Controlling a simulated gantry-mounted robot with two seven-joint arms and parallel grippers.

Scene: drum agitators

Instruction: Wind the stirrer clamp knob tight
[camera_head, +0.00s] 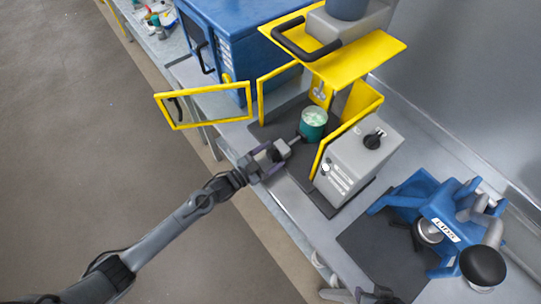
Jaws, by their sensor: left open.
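The stirrer is a yellow-framed machine (385,47) with a grey control box (352,168) on the bench. A teal can (313,122) with pale contents stands inside its frame. A dark knob (282,149) sits on a short grey rod that points out from the can's front-left side. My left gripper (274,155) reaches in from the lower left and is open at this knob. Its fingers lie around or beside the knob; I cannot tell which, or whether they touch it. My right gripper does not show clearly.
The yellow door (204,104) of the frame hangs open to the left. A black dial (375,138) sits on the control box. A blue cabinet (232,45) stands behind. A blue machine (430,208) stands at right. The floor at left is clear.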

